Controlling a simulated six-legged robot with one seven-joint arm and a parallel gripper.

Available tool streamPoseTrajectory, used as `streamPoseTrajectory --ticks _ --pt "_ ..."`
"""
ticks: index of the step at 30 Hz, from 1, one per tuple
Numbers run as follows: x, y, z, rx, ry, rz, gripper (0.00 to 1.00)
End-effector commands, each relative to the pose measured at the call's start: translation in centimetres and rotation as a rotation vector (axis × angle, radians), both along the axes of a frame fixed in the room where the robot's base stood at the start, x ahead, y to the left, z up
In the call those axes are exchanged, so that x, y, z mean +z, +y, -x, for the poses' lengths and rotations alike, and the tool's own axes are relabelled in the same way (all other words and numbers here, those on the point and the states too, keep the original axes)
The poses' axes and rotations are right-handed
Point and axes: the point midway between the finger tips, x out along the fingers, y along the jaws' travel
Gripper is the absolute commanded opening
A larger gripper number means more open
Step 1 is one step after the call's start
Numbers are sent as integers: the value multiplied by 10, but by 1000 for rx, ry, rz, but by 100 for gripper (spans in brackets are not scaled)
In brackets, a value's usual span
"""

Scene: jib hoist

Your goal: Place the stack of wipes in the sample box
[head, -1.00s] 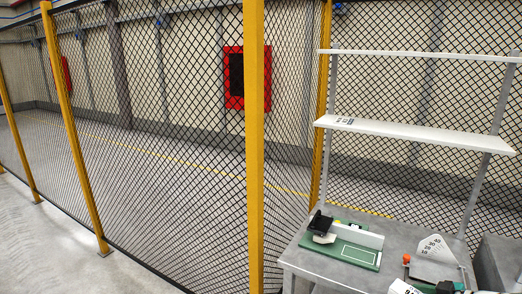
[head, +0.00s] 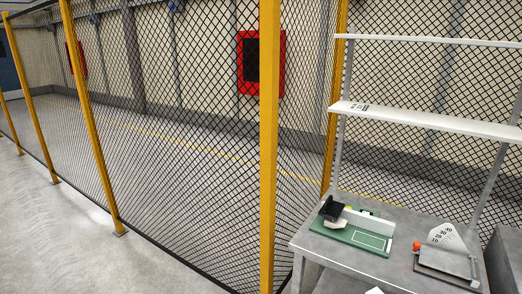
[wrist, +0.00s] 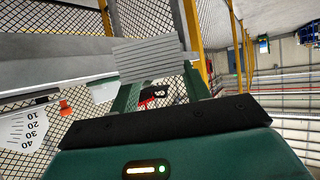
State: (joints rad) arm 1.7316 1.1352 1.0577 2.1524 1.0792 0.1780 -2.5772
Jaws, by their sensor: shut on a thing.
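The stack of wipes (wrist: 150,60) shows in the wrist view as a pale grey block with fine parallel layer lines. My gripper (wrist: 160,80) has its two green fingers on either side of the stack's near end and is shut on it. The stack is held in the air, its far end sticking out beyond the fingers. In the head view my gripper and the stack are not in view. I cannot make out a sample box in either view.
A grey bench (head: 325,250) at the lower right of the head view carries a green board (head: 350,238) with a black-topped device and a fan-shaped number scale (head: 447,237). A white shelf (head: 430,122) stands above. Yellow-posted mesh fence (head: 180,150) bounds the left; bare floor (head: 60,240) lies before it.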

Motion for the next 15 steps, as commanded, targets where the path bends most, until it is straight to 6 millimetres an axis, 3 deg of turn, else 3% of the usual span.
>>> streamPoseTrajectory --ticks 15 --pt "-35 29 -12 -119 -4 -4 19"
